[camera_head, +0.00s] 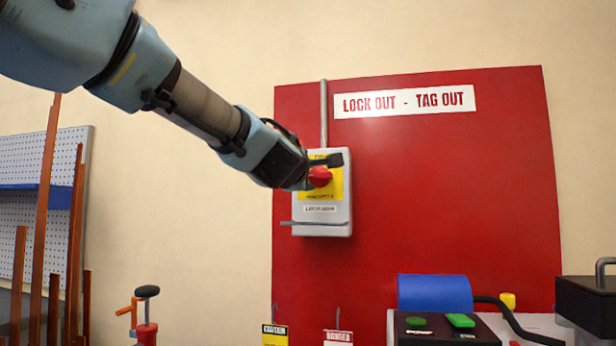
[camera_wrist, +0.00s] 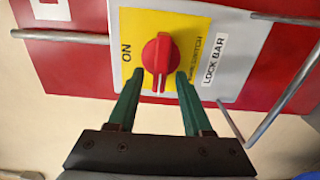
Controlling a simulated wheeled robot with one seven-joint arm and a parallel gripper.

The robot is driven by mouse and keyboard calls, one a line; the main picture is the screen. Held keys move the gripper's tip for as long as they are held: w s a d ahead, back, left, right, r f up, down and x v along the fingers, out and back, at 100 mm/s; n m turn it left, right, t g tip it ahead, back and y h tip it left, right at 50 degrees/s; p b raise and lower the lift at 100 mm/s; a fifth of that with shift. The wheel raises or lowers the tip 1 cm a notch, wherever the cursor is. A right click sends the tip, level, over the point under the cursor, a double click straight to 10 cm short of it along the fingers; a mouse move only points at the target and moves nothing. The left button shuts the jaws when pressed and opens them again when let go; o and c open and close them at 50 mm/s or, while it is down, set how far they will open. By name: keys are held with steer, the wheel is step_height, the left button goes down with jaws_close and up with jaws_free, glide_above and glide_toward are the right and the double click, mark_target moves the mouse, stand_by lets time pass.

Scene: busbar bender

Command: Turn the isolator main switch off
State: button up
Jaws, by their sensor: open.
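The isolator main switch is a red rotary knob (camera_wrist: 158,55) on a yellow plate (camera_wrist: 185,24), fixed to a grey box (camera_head: 338,222) on the red board. In the wrist view the word ON is left of the knob, and the knob's pale-marked grip points down, toward my gripper. No OFF label is visible. My gripper (camera_wrist: 158,79) is open, its green fingers on either side of the knob's grip with small apparent gaps; contact cannot be told. In the head view the knob (camera_head: 320,176) shows between the dark fingers.
A metal lock bar (camera_head: 318,223) crosses the box's lower part, and a conduit (camera_head: 323,115) rises above it. The red board (camera_head: 450,190) is clear to the right. Caution (camera_head: 274,335) and danger (camera_head: 338,337) tags hang below. Copper bars (camera_head: 50,220) stand at left.

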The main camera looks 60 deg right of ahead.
steer(key=b+v, duration=0.2)
steer(key=v, duration=0.8)
steer(key=shift+s+a+b, duration=0.15)
steer(key=shift+a+b, duration=0.15)
steer(key=shift+a, duration=0.1)
